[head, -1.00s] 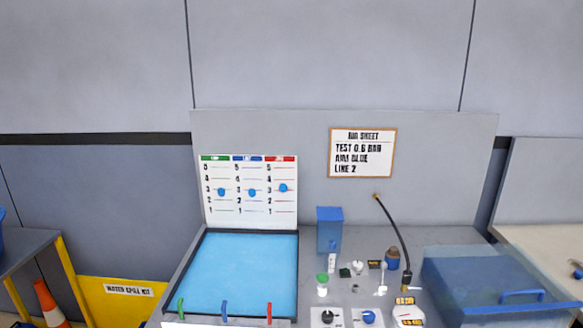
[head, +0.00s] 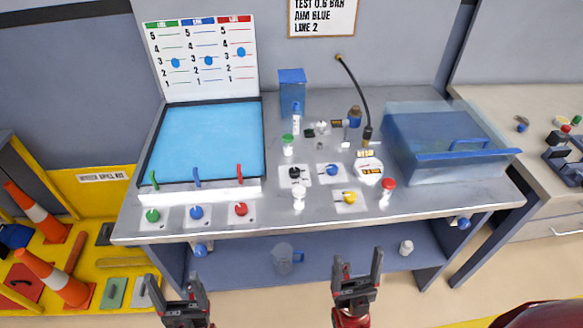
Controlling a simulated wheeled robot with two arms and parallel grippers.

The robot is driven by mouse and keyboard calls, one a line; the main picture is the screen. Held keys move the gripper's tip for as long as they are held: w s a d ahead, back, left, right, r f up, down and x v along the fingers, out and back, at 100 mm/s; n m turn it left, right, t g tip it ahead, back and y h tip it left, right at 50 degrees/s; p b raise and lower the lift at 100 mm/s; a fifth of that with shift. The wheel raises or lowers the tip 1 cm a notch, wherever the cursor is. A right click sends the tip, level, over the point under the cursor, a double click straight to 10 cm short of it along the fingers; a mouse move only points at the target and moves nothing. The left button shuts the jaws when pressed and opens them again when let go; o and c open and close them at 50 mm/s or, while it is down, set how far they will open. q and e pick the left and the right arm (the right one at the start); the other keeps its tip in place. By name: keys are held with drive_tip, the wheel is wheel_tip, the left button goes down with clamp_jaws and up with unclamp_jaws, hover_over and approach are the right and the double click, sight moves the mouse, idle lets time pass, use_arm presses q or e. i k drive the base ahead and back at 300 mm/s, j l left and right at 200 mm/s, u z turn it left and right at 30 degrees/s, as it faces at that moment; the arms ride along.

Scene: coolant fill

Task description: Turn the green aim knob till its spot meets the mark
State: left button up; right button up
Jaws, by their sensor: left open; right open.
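The green aim knob (head: 152,215) sits on a white plate at the left front of the bench; its spot is too small to make out. A small green lever (head: 154,179) stands behind it at the front edge of the blue tank (head: 208,142). The scale board (head: 200,62) behind the tank has green, blue and red columns, each with a blue dot near line 3 or a bit above. My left gripper (head: 174,281) is open and empty, low in front of the bench. My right gripper (head: 358,262) is open and empty, also below the bench front.
The blue knob (head: 196,212) and red knob (head: 241,209) sit close to the right of the green one. A sheet (head: 322,15) reads "AIM BLUE". Bottles, more knobs and a clear blue bin (head: 445,135) fill the right side. Cones (head: 52,270) stand on the yellow area at left.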

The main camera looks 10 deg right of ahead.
sight(152, 216)
drive_tip(key=i+j+u, duration=0.1)
drive_tip(key=j+u, duration=0.25)
drive_tip(key=i+j+u, duration=0.1)
drive_tip(key=u, duration=0.25)
drive_tip(key=i+j+u, duration=0.2)
drive_tip(key=u, duration=0.15)
